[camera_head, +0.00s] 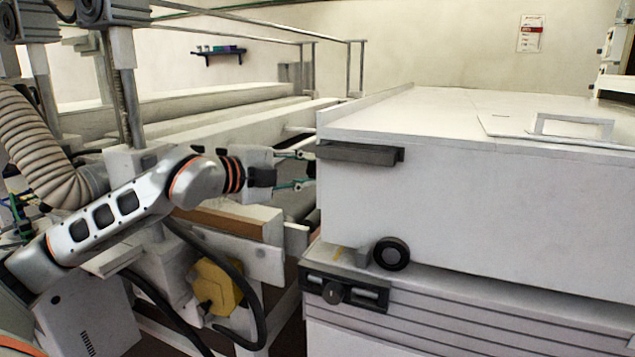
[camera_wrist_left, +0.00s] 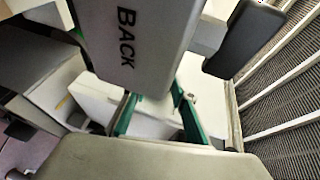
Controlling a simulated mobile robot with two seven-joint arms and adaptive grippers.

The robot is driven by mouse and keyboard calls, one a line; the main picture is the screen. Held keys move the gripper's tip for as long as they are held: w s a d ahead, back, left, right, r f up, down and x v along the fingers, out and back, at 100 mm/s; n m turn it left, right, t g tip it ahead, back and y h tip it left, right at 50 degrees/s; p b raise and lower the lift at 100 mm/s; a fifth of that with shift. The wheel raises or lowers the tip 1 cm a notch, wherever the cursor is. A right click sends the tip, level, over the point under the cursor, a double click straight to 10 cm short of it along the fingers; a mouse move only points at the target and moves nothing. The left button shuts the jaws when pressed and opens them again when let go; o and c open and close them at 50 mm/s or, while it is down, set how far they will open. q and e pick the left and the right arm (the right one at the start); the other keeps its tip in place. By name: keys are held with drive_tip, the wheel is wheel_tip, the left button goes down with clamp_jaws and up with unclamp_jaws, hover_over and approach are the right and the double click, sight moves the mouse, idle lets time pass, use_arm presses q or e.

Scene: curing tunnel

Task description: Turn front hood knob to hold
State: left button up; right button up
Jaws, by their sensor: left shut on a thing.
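The white hood (camera_head: 480,195) fills the right of the head view. I cannot tell which of these, if either, is the front hood knob or read a setting. My left gripper (camera_head: 312,167) is at the hood's upper left edge, well above that panel. Its green fingers also show in the wrist view (camera_wrist_left: 158,112). My right gripper is not in view.
A grey bar (camera_head: 360,153) juts from the hood's upper left corner. A conveyor frame with rails (camera_head: 240,110) runs behind my left arm. A yellow part (camera_head: 217,287) and a black hose are below it. A piece marked BACK (camera_wrist_left: 125,45) blocks much of the wrist view.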

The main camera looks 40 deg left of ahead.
use_arm(q)
drive_tip(key=shift+w+d+f+t+b, duration=0.1)
drive_tip(key=shift+f+t+b, duration=0.35)
drive_tip(key=shift+f, duration=0.25)
drive_tip(key=shift+r+m+t, duration=0.15)
drive_tip(key=shift+m+t, duration=0.15)
drive_tip(key=shift+t, duration=0.05)
drive_tip(key=shift+r+t+b, duration=0.1)
drive_tip(key=shift+t+b, duration=0.25)
drive_tip(key=shift+t, duration=0.05)
drive_tip(key=shift+m+t, duration=0.3)
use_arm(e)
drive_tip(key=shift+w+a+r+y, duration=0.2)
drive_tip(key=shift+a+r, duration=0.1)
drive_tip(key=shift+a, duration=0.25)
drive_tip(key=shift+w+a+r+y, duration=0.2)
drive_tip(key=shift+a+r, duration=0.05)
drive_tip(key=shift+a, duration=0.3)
use_arm(q)
drive_tip(key=shift+t+h, duration=0.3)
drive_tip(key=shift+h, duration=0.1)
drive_tip(key=o, duration=1.1)
drive_tip(key=shift+r, duration=0.1)
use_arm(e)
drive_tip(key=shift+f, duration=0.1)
